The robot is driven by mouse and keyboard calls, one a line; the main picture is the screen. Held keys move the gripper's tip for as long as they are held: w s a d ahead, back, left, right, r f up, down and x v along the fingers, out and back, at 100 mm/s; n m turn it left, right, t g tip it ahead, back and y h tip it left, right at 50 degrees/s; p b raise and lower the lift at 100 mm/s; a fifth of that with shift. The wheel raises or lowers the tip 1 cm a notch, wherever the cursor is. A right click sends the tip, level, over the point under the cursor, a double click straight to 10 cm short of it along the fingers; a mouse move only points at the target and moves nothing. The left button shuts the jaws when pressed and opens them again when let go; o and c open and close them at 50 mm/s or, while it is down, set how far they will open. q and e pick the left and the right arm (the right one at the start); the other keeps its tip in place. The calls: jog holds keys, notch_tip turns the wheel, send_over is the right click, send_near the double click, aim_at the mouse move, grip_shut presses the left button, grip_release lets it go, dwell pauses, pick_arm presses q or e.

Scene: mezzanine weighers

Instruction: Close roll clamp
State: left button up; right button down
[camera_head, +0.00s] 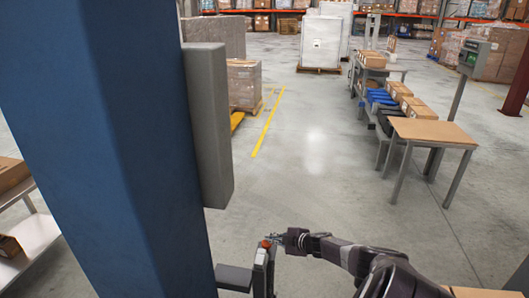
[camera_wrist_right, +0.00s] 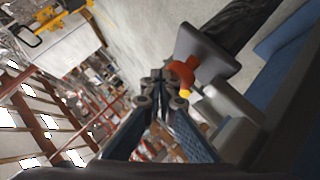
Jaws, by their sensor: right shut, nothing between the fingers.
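An orange-red lever (camera_head: 266,244) sits on top of a dark upright post (camera_head: 262,272) at the bottom middle of the head view. In the right wrist view the lever (camera_wrist_right: 182,72) is curved and has a yellow tip, beside a grey plate (camera_wrist_right: 207,54). I take this to be the roll clamp. My right gripper (camera_head: 276,239) is right beside the lever, shut and empty. In the right wrist view its fingertips (camera_wrist_right: 160,82) meet just left of the lever; I cannot tell whether they touch it. My left gripper is not in view.
A large blue column (camera_head: 110,130) with a grey panel (camera_head: 208,120) fills the left of the head view. A wooden-topped table (camera_head: 432,131) and a bench with boxes stand at the right. The concrete floor (camera_head: 310,160) between is clear.

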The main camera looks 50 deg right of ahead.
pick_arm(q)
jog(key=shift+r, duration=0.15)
pick_arm(e)
jog(key=shift+r, duration=0.1)
jog(key=shift+r+p, duration=0.3)
jog(key=shift+p, duration=0.1)
notch_tip(320, 180, up, 3)
jog(key=p, duration=0.3)
jog(key=shift+d+r, duration=0.1)
jog(key=shift+r, duration=0.05)
pick_arm(q)
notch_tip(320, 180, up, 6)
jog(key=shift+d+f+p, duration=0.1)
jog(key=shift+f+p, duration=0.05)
jog(key=shift+p, duration=0.9)
pick_arm(e)
jog(key=s+d+r, duration=0.3)
jog(key=s+r, duration=0.3)
jog(key=r, duration=0.1)
jog(key=shift+d, duration=0.2)
